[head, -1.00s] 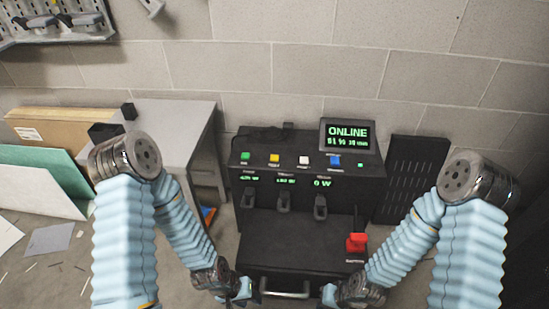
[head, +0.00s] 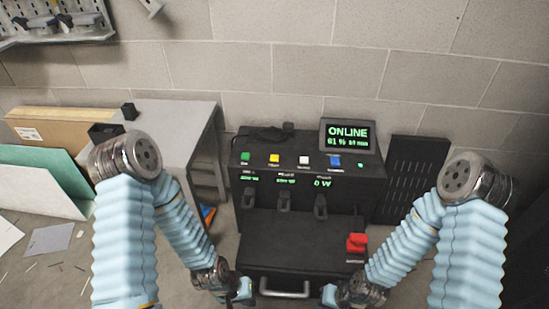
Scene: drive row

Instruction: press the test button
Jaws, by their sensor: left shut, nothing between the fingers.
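A black control box stands by the wall. On its top ledge is a row of buttons: green (head: 245,157), yellow (head: 274,158), white (head: 304,160) and blue (head: 335,161). Their labels are too small to read, so I cannot tell which is the test button. The screen (head: 347,135) above reads ONLINE in green. My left gripper (head: 244,289) is low in front of the box, shut and empty, well apart from the buttons. My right gripper (head: 329,294) is low at the right of the box's handle; its fingers are too small and partly hidden to judge.
Below the buttons are small green readouts and several black levers (head: 320,208). A red switch (head: 356,243) sits at the lower right, and a metal handle (head: 286,293) at the front. A grey table (head: 175,125) stands left, a black slotted panel (head: 415,180) right.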

